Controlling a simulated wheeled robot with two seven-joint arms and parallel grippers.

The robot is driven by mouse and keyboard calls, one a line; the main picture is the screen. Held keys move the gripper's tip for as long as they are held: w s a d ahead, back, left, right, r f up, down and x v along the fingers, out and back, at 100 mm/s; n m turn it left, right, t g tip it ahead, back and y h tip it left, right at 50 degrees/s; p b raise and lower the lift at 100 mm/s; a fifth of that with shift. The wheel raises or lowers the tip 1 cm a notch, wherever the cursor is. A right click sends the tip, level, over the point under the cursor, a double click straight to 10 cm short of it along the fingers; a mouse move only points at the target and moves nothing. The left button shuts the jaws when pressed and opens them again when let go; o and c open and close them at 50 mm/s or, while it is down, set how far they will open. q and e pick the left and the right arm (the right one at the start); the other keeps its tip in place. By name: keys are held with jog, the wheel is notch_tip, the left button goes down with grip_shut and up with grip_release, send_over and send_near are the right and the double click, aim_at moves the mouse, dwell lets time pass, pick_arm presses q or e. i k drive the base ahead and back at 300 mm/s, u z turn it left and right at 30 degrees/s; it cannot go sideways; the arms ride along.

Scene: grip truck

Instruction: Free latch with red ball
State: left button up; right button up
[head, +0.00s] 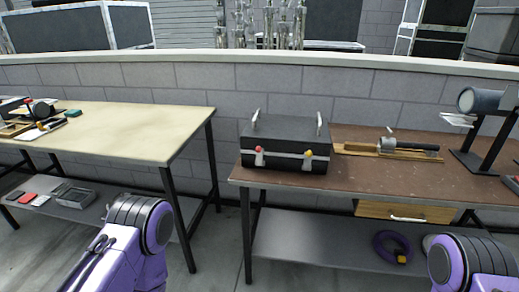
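A black case (288,135) with two metal handles on its lid stands on the brown table, near its left end. Its front has a light band with two latches. The left latch carries a red ball (259,149) and the right latch carries a yellow ball (309,153). The lid looks closed. Parts of my two purple arms show at the bottom left and bottom right, well below and in front of the case. Neither of my grippers shows in the head view.
The brown table (352,186) also bears a wooden board with a metal cylinder tool (388,142) and a black stand with a lamp-like head (480,101). A purple coil (392,247) lies on the lower shelf. A pale table (135,125) stands left, with a gap between.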

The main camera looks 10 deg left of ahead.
aim_at(258, 150)
jog(key=k, duration=0.5)
jog(key=u, duration=1.2)
jog(key=i, duration=1.05)
jog(key=z, duration=1.65)
